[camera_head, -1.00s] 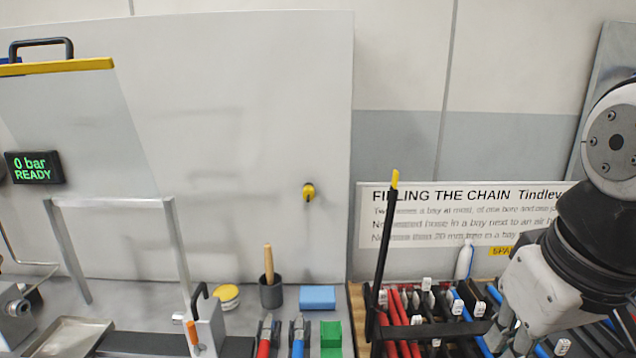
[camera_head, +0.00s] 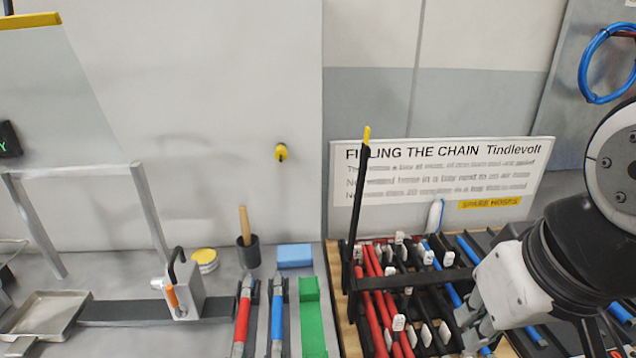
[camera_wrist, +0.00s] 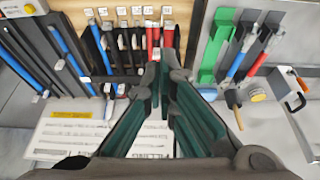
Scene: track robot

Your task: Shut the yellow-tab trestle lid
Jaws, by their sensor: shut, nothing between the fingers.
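The trestle lid appears as a thin black piece with a yellow tab (camera_head: 366,134) at its top. It stands nearly upright at the left side of the hose rack in the head view, seen almost edge-on. A black bar (camera_head: 418,280) crosses the hoses near its foot. My gripper (camera_head: 475,335) is low over the right part of the rack, right of the upright lid and apart from it. In the wrist view my gripper (camera_wrist: 163,68) is shut and empty, its teal-padded fingers toward the rack. I cannot make out the lid in that view.
The rack holds red, blue and black hoses (camera_head: 375,300) with white tags. A sign (camera_head: 440,180) stands behind it. Left of it are a green block (camera_head: 312,315), a blue block (camera_head: 295,256) and a cup with a wooden handle (camera_head: 247,250). A blue hose coil (camera_head: 590,70) hangs at right.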

